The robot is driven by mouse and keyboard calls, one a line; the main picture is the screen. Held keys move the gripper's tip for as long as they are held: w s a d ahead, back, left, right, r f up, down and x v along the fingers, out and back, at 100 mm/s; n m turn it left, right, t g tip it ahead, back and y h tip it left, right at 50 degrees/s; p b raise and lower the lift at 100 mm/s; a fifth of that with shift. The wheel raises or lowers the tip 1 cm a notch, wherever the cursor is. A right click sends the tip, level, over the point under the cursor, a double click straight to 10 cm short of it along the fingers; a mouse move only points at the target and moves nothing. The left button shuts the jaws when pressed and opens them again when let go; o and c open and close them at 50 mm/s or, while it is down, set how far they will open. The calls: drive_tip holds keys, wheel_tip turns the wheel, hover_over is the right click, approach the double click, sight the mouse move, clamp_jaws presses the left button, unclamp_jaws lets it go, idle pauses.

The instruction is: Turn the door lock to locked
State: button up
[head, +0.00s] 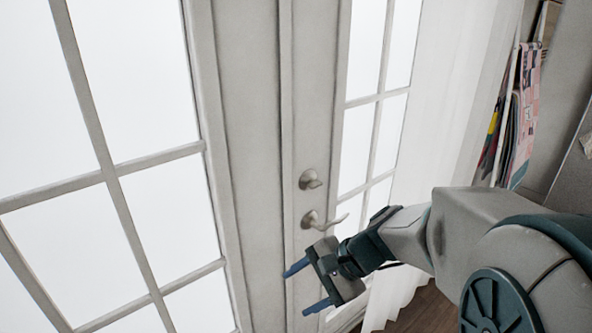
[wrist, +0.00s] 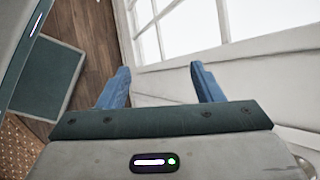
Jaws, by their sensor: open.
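The door lock (head: 310,180) is a round metal thumb-turn on the pale door stile, above the lever handle (head: 322,220). My gripper (head: 306,288) is open and empty, below and slightly left of the lever handle in the head view. Its two blue fingers point left, apart from each other. In the wrist view my gripper (wrist: 160,85) shows both blue fingers spread, with nothing between them. The lock is not visible in the wrist view. The exact angle of the thumb-turn is too small to tell.
Glazed double doors (head: 150,160) fill the left and middle. A white curtain (head: 440,120) hangs to the right, with hanging fabrics (head: 520,110) beyond it. In the wrist view a wooden floor (wrist: 90,50) and a dark green panel (wrist: 45,75) show at left.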

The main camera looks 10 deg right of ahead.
drive_tip(key=w+d+r+m+t+y, duration=0.25)
drive_tip(key=w+m+t, duration=0.25)
drive_tip(key=w+m, duration=0.4)
drive_tip(key=m+t+h, duration=0.1)
drive_tip(key=m+t, duration=0.7)
drive_tip(key=m, duration=0.1)
approach(318, 186)
drive_tip(key=p+x, duration=0.1)
drive_tip(key=x, duration=1)
drive_tip(key=shift+p, duration=0.35)
drive_tip(key=c, duration=1)
